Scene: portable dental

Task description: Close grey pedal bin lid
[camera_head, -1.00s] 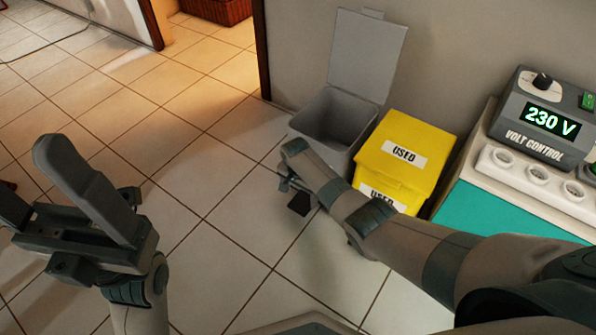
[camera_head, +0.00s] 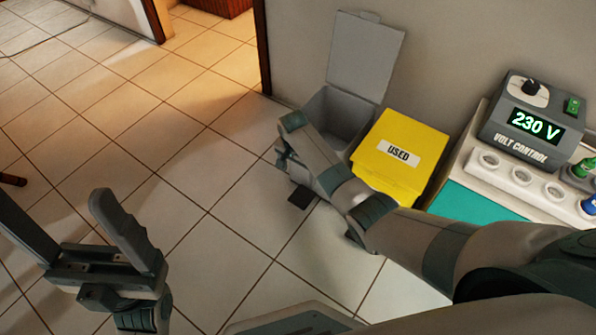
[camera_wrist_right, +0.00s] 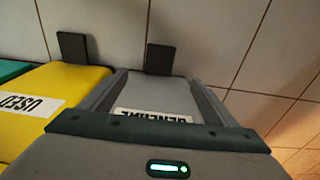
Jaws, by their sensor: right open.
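The grey pedal bin (camera_head: 336,116) stands against the wall with its lid (camera_head: 365,56) raised upright, leaving the top open. My right gripper (camera_head: 296,172) is low at the bin's front; my arm hides part of the bin. In the right wrist view, its open fingers (camera_wrist_right: 158,78) are spread on either side of the bin's grey front (camera_wrist_right: 155,88), which carries a partly hidden label. Whether they touch it I cannot tell. A dark pedal (camera_wrist_right: 160,58) shows beyond them near the floor. My left gripper (camera_head: 55,210) is open and empty over the floor, lower left.
A yellow bin (camera_head: 400,150) labelled USED stands right beside the grey bin. Further right are a voltage control box (camera_head: 530,125) and a teal-topped unit (camera_head: 480,203). A doorway edge (camera_head: 262,45) is left of the bin. Tiled floor (camera_head: 190,180) at left is clear.

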